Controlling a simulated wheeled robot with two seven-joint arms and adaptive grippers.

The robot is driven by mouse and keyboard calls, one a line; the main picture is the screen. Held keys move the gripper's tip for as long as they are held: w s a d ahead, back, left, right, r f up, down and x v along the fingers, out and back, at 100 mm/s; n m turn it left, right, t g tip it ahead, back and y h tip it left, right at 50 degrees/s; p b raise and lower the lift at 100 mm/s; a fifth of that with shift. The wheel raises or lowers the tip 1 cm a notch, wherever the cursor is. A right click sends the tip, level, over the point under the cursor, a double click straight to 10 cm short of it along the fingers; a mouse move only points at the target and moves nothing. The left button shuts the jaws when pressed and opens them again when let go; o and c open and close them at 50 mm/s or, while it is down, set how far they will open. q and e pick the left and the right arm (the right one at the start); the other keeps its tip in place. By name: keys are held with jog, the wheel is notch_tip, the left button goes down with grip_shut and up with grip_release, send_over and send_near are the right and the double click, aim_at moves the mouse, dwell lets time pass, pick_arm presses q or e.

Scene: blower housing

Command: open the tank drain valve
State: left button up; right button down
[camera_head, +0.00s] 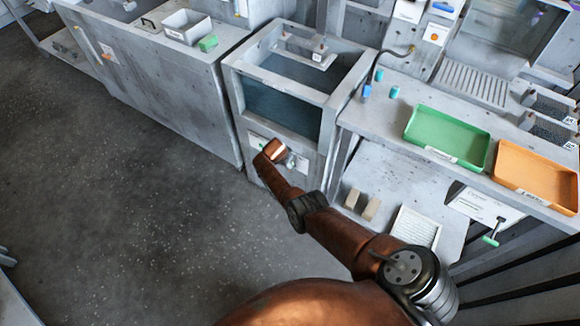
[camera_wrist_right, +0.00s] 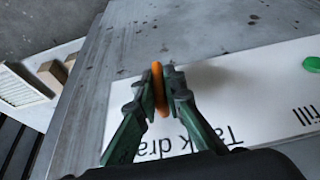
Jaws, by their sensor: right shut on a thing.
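The tank (camera_head: 335,95) is a grey frame with dark water behind clear panels, in the middle of the head view. A white label plate (camera_head: 302,163) is on its lower front. In the right wrist view the plate (camera_wrist_right: 265,85) reads "Tank dra…", partly covered. My right gripper (camera_wrist_right: 162,98) is shut on this handle, one dark finger on each side. In the head view my right wrist hides the handle and fingers. My left gripper is not in view.
A green knob (camera_wrist_right: 312,64) sits beside a "…fill" label at right in the wrist view. A green tray (camera_head: 447,137) and an orange tray (camera_head: 540,172) lie on the bench right of the tank. Two tan blocks (camera_head: 371,208) lie on the lower shelf. The floor at left is clear.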

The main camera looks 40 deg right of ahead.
jog(key=c, duration=2)
grip_release()
jog(key=shift+a+r, duration=0.2)
jog(key=shift+r, duration=0.35)
jog(key=v, duration=1)
jog(key=shift+s+r, duration=0.15)
jog(key=shift+r, duration=0.2)
